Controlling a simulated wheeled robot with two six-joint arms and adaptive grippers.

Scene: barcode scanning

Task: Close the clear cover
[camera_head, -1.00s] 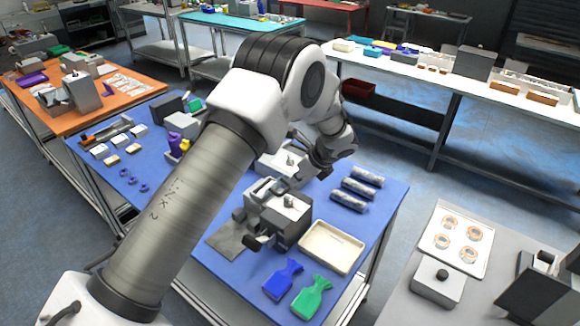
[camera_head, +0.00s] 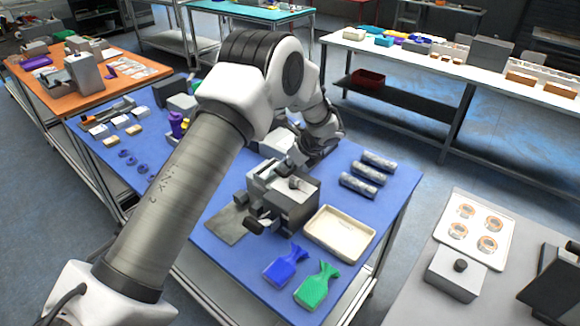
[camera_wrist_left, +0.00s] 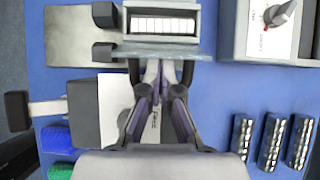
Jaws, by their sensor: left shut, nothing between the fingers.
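A grey machine (camera_head: 285,200) stands on the blue table, and it also shows in the left wrist view as a body with a white slotted bay (camera_wrist_left: 162,24). A thin translucent strip (camera_wrist_left: 205,53), which looks like the edge of the clear cover, runs along the near side of this bay. My left gripper (camera_wrist_left: 160,68) is shut and empty, with its fingertips at the strip; I cannot tell whether they touch it. In the head view my left gripper (camera_head: 297,163) is partly hidden behind the machine. My right gripper is in neither view.
A box with a knob (camera_wrist_left: 268,28) stands right of the bay in the wrist view.

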